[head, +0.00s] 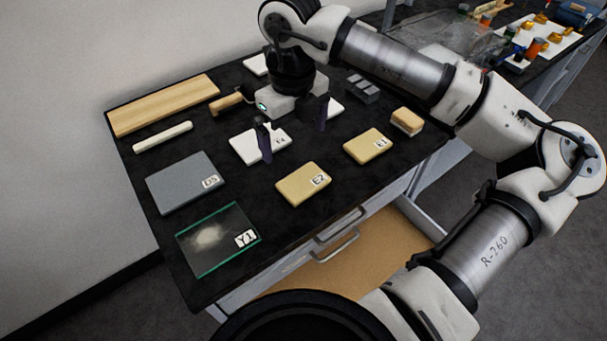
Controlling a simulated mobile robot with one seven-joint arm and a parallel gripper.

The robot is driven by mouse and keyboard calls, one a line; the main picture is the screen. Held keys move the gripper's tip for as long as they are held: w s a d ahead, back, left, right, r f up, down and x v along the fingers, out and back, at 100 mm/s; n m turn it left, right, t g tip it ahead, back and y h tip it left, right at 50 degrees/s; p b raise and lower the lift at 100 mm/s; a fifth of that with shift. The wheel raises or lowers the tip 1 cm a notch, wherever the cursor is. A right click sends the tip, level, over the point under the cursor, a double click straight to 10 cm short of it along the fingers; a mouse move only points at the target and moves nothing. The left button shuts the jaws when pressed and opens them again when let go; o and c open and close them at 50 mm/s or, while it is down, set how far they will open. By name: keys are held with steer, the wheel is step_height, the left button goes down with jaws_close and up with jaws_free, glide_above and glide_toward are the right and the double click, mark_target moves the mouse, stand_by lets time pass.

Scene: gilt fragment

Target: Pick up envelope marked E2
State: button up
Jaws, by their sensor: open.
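The envelope marked E2 (298,186) is a tan, flat packet with a white label at its right end. It lies flat on the black tabletop, near the front edge. My gripper (293,142) is open, with dark fingers pointing down. It is behind E2 in the picture, above or near a white labelled card (246,151). Nothing shows between the fingers. Whether the fingertips touch the card or the table cannot be told.
Envelope E1 (368,147) lies right of E2, near a tan block (407,121). A grey plate D5 (184,182) and glass sheet Y1 (218,239) lie left. A wooden board (165,104) is at the back left. An open drawer (375,245) juts out below the front edge.

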glide_above(297, 175)
step_height(297, 175, down, 5)
steer(key=shift+a+r+p, duration=0.1)
steer(key=shift+a+p, duration=0.05)
steer(key=shift+p, duration=0.15)
steer(key=shift+d+f+p, duration=0.2)
steer(key=shift+f+p, duration=0.85)
steer(key=shift+f, duration=1.7)
steer(key=shift+c, duration=0.3)
steer(key=c, duration=0.6)
steer(key=shift+r, duration=0.1)
steer(key=shift+c, duration=0.2)
